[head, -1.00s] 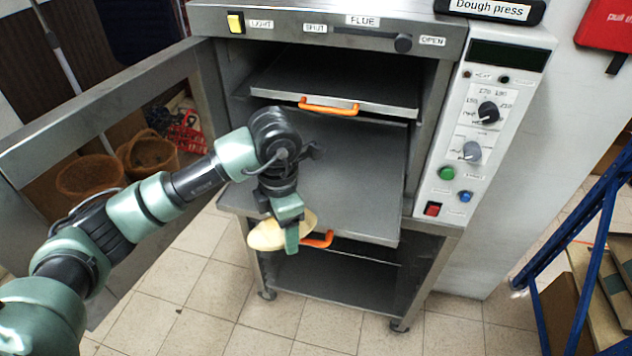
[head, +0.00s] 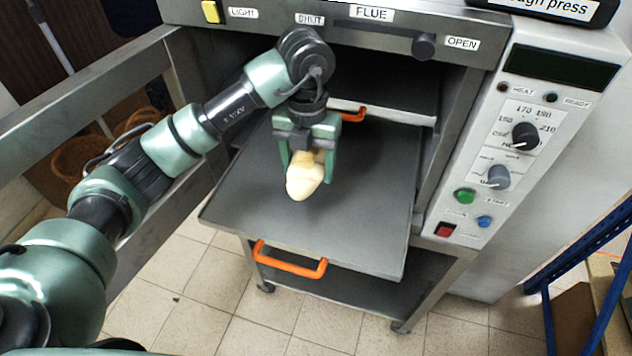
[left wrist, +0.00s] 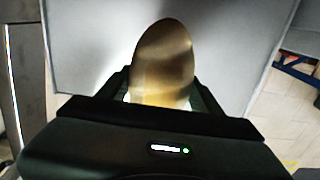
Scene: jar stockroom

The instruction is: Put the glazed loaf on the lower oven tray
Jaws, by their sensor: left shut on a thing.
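The glazed loaf (head: 305,182) is pale yellow and rounded. My left gripper (head: 311,172) is shut on it, over the lower oven tray (head: 360,220). In the left wrist view the loaf (left wrist: 163,62) stands out between the fingers, with the grey tray (left wrist: 90,50) behind it. I cannot tell whether the loaf touches the tray. The lower tray is pulled out of the oven, its orange handle (head: 288,261) at the front. The rest of the tray's surface that shows is bare. My right gripper is not in view.
The upper tray (head: 385,98) sits further in, above the lower one. The open oven door (head: 90,110) is at the left. The control panel (head: 500,150) is at the right. A blue rack (head: 585,270) stands at the lower right.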

